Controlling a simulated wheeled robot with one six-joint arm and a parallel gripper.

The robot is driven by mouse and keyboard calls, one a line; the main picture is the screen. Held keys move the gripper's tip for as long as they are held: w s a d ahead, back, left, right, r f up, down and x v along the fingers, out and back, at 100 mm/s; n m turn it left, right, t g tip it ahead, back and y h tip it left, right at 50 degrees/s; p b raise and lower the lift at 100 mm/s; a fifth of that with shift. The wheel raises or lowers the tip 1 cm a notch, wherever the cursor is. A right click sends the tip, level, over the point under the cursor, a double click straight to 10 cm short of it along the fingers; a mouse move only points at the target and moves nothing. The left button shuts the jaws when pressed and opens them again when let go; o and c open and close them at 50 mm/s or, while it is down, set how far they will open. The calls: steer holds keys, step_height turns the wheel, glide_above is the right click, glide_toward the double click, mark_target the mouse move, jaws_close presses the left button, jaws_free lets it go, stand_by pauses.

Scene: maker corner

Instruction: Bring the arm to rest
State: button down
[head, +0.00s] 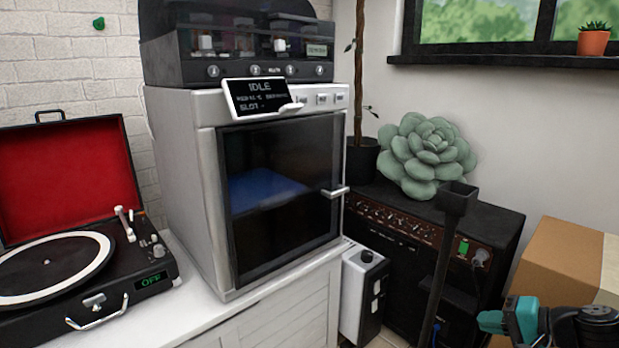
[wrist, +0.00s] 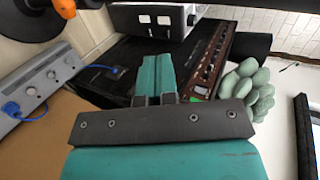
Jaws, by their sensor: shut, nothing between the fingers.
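My gripper (head: 492,321) is at the lower right of the head view, in front of the cardboard box and the black amplifier. In the wrist view its two teal fingers (wrist: 156,72) lie together, with nothing between them. It is shut and empty, and I see it touching nothing. The rest of my arm is mostly outside the head view.
The amplifier (head: 400,235) carries a big succulent (head: 425,155). A cardboard box (head: 560,258) is close to my gripper. A dark post (head: 445,255) stands left of it. A printer with a closed glass door (head: 280,200) and a record player (head: 60,250) are further left.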

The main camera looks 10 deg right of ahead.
steer(key=s+a+r+n+g+y, duration=0.1)
steer(key=a+r+n+g, duration=0.35)
steer(key=a+r, duration=0.4)
steer(key=s+a+r+n+g, duration=0.1)
steer(key=a+r+n+g, duration=0.35)
steer(key=a, duration=0.65)
steer(key=s+a+r+n+h, duration=0.1)
steer(key=s+a+r+n, duration=0.2)
steer(key=s, duration=0.2)
steer(key=s+a+r+n+g+h, duration=0.1)
steer(key=s+a+r+n+h, duration=0.15)
steer(key=s, duration=0.35)
steer(key=s+a+r+n+h, duration=0.1)
steer(key=s+a+r+n, duration=0.2)
steer(key=s+a+r, duration=0.15)
step_height(320, 180, up, 35)
steer(key=p, duration=3.6)
steer(key=shift+d, duration=0.35)
steer(key=shift+y, duration=0.25)
